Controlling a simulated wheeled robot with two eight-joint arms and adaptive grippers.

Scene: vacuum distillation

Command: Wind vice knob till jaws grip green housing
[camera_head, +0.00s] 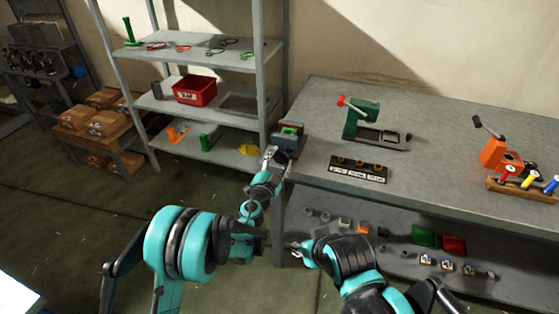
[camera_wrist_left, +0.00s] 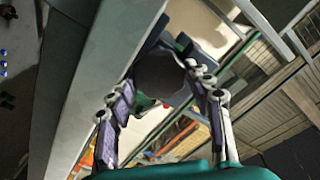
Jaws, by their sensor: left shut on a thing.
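The blue-grey vice (camera_head: 287,141) stands at the left corner of the workbench. The green housing (camera_head: 291,130) sits at its top between the jaws; I cannot tell whether the jaws touch it. My left gripper (camera_head: 272,156) is at the vice's front. In the left wrist view, the dark round knob (camera_wrist_left: 160,76) lies between the fingers of the left gripper (camera_wrist_left: 163,88), which is shut on it. Green parts show behind the knob, mostly hidden. My right gripper (camera_head: 298,251) is low in front of the bench, apart from the vice; its finger opening is too small to judge.
The workbench (camera_head: 440,165) also holds a green press (camera_head: 363,120), a dark labelled block (camera_head: 358,170), an orange device (camera_head: 498,152) and a wooden tool rack (camera_head: 520,190). A shelf unit with a red bin (camera_head: 194,90) stands left. Several small parts lie on the bench's lower shelf.

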